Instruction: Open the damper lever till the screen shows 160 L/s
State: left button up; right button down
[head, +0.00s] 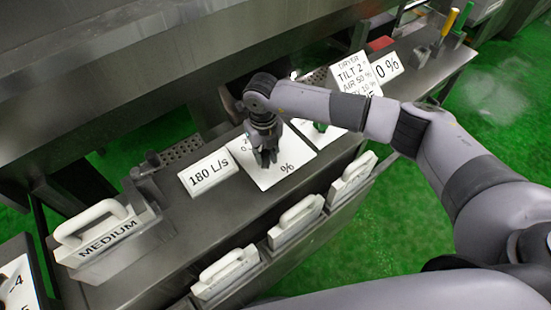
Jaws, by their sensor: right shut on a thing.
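The screen (208,171) is a small white display that reads 180 L/s. To its right is a white dial plate (277,178) marked with a % sign. My right gripper (266,163) comes down over this plate from above and is shut on the damper lever. The gripper hides the lever, so its angle and the scale mark it points to cannot be read. My left gripper is not in view.
A white-handled block marked MEDIUM (103,236) stands at the console's left end. Several white-handled panels, one here (226,273), line the front edge. A DRYER card (354,75) and a 0 % display (385,66) stand behind my right arm.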

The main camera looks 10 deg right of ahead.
jog(key=shift+w+a+m, duration=0.15)
jog(key=shift+a+m, duration=0.15)
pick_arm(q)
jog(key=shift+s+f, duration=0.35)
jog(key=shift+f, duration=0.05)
pick_arm(e)
jog(key=shift+r, duration=0.1)
jog(key=c, duration=1.4)
grip_release()
jog(key=shift+a, duration=0.1)
notch_tip(320, 180, up, 12)
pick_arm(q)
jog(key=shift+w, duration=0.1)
